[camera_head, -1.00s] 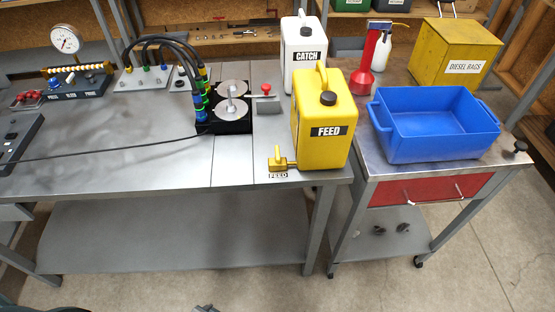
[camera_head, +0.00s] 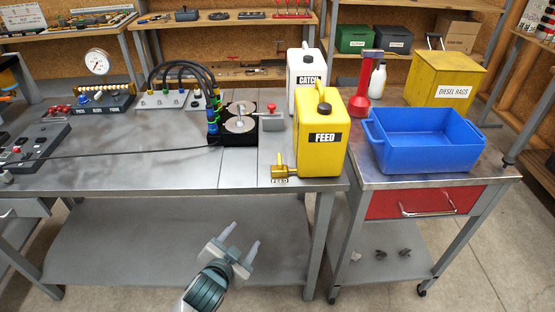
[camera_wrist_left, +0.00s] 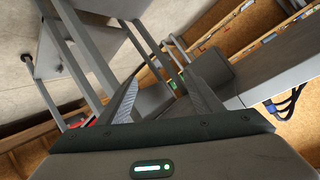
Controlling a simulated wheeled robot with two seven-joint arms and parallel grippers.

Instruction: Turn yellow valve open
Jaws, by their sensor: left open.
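A yellow valve (camera_head: 281,171) sits low at the front left of the yellow jug marked FEED (camera_head: 322,155), near the workbench's front edge. Its handle stands up on the left end of its body. My left gripper (camera_head: 242,240) is open and empty in the head view, in front of and below the bench edge, apart from the valve. In the left wrist view its two fingers (camera_wrist_left: 160,90) are spread with nothing held between them. The valve cannot be made out in the wrist view. My right gripper is not in view.
A white CATCH jug (camera_head: 308,72) stands behind the FEED jug. A blue bin (camera_head: 425,152) stands on the cart at the right. A black block with hoses (camera_head: 240,132) is left of the jugs. The bench front (camera_head: 140,175) is mostly clear, with a black cable behind.

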